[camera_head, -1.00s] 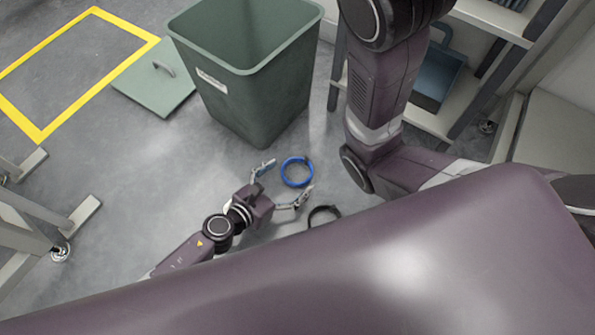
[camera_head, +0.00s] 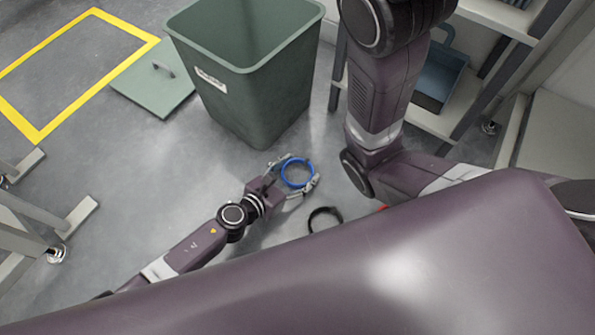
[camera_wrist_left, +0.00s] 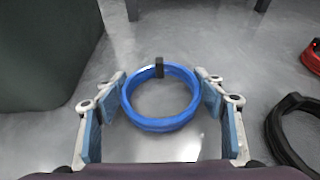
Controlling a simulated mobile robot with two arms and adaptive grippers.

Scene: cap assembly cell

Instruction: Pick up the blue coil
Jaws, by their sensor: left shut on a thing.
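The blue coil (camera_head: 295,186) is a ring with a small black band, low over the grey floor in front of the green bin. My left gripper (camera_head: 302,169) is around it, with one finger on each side. In the left wrist view the blue coil (camera_wrist_left: 158,125) sits between the two fingers of my left gripper (camera_wrist_left: 162,88), and the pads are shut against its sides. I cannot tell whether the coil still rests on the floor. My right gripper is not in view.
A black coil (camera_head: 311,217) lies close by on the floor, and a red coil (camera_wrist_left: 312,60) lies beyond it. An open green bin (camera_head: 245,100) stands behind, its lid (camera_head: 150,88) on the floor at left. A shelf with a blue container (camera_head: 440,75) is at right.

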